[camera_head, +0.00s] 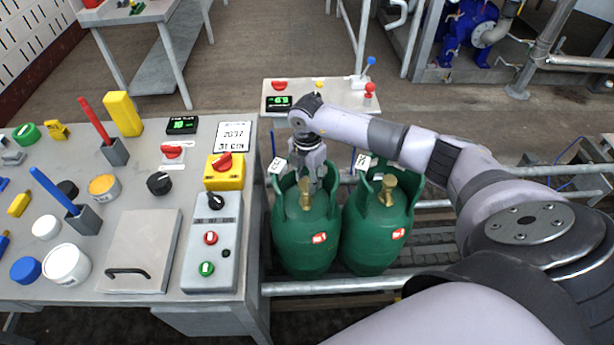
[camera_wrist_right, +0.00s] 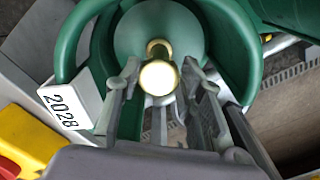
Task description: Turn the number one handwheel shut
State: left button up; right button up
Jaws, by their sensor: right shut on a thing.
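Two green gas cylinders stand upright side by side, a left one (camera_head: 303,240) and a right one (camera_head: 376,238). Each has a collar around a brass valve; the right cylinder's brass valve (camera_head: 387,186) is free. My right gripper (camera_head: 314,178) reaches down into the left cylinder's collar. In the wrist view, the right gripper's fingers (camera_wrist_right: 160,82) are closed on either side of a round, shiny brass handwheel (camera_wrist_right: 158,78) on top of that cylinder's valve. No number one shows on either handwheel. My left gripper is out of view.
A white tag (camera_wrist_right: 65,107) reading 2028 hangs on the left cylinder's collar. Metal rails (camera_head: 335,286) run below the cylinders. A small panel table (camera_head: 340,95) stands behind.

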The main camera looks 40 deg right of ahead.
aim_at(307, 183)
dwell(0.5)
jog(key=o, duration=1.2)
jog(key=shift+c, duration=0.2)
notch_tip(307, 183, up, 12)
